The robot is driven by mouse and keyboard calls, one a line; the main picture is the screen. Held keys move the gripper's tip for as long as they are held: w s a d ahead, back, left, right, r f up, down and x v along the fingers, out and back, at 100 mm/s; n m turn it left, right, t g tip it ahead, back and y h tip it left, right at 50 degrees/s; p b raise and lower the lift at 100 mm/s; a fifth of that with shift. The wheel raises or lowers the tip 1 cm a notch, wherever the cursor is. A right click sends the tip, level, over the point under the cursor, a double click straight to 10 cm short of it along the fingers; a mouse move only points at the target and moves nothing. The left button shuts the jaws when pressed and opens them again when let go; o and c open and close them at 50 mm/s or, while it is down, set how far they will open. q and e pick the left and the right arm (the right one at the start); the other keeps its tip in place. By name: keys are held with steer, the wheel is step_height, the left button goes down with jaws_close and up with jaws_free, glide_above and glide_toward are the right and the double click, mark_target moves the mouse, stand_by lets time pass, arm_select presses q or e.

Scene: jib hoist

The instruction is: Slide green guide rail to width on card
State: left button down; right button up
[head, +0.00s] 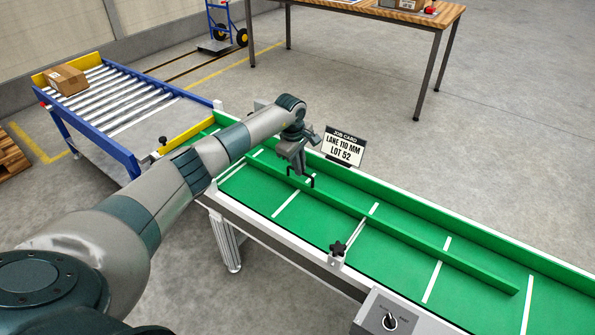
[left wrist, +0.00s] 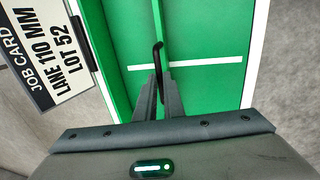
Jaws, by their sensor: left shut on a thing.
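The green guide rail (head: 430,247) runs lengthwise along the green conveyor bed, standing between the two side walls. A black handle (head: 312,182) is on the rail near its far end. My left gripper (head: 303,178) is at this handle and is shut on it. In the left wrist view, the gripper (left wrist: 158,92) has its fingers around the black handle (left wrist: 158,56), with the rail (left wrist: 158,15) running beyond. The job card (head: 343,147) reads "LANE 110 MM LOT 52" and stands by the far wall. It also shows in the left wrist view (left wrist: 45,52). My right gripper is out of view.
White cross lines (head: 436,270) mark the bed. A black star knob (head: 337,249) sits on the near wall, with a control box (head: 388,318) to its right. A roller conveyor (head: 120,95) holding a carton (head: 66,80) is at the left. A wooden table (head: 390,12) stands behind.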

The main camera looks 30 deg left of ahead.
arm_select(q)
steer(key=shift+d, duration=0.1)
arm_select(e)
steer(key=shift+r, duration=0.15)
arm_select(q)
steer(key=c, duration=1.9)
jaws_free()
steer(key=shift+o, duration=0.2)
steer(key=shift+r, duration=0.15)
steer(key=s+r, duration=0.3)
steer(key=r, duration=1.3)
steer(key=shift+s+r, duration=0.15)
steer(key=shift+r, duration=0.25)
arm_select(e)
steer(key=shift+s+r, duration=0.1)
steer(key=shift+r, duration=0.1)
